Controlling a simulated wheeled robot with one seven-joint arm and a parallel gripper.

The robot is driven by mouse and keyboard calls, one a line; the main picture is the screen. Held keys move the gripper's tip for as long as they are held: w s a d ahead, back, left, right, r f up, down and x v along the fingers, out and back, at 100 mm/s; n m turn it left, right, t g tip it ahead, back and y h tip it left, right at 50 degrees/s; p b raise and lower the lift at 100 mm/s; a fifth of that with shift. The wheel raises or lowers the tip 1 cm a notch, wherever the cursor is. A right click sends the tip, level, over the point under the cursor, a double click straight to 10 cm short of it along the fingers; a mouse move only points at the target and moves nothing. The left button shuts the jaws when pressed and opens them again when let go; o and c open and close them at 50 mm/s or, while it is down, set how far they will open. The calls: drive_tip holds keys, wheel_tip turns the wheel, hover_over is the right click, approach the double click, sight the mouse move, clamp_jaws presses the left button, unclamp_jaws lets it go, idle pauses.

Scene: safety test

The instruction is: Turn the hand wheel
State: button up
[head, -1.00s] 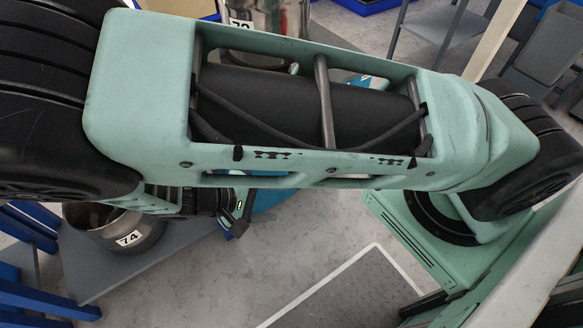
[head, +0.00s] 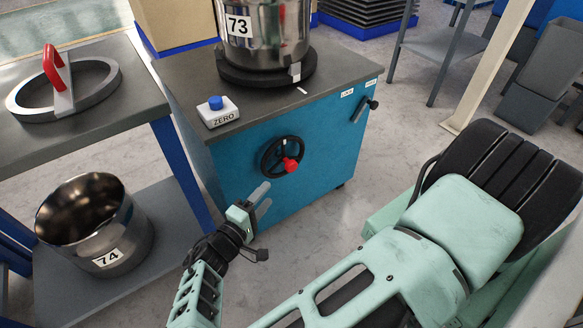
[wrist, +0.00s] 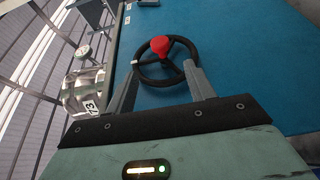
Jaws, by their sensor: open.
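The hand wheel (head: 281,157) is a black spoked wheel with a red knob (head: 290,165), on the front of a blue cabinet (head: 325,140). My gripper (head: 263,198) is open, just below and left of the wheel in the head view. In the wrist view the hand wheel (wrist: 165,62) lies ahead, its red knob (wrist: 160,46) near the top. My gripper's two fingers (wrist: 162,84) are apart, pointing toward the lower half of the wheel, one on each side. Whether they touch it cannot be told.
A steel pot marked 73 (head: 262,30) and a ZERO button box (head: 217,111) stand on the cabinet. A black lever (head: 366,108) is at its right. A left bench (head: 95,128) holds a ring with a red handle (head: 62,90); pot 74 (head: 95,225) sits below.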

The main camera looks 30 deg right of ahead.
sight(288, 170)
drive_tip(key=b+x, duration=0.1)
drive_tip(key=x, duration=1.2)
drive_tip(key=shift+w+d+b, duration=0.1)
drive_tip(key=shift+d+b, duration=0.1)
drive_tip(key=shift+b, duration=0.1)
clamp_jaws()
drive_tip(key=shift+r+p, duration=0.1)
drive_tip(key=shift+p, duration=0.25)
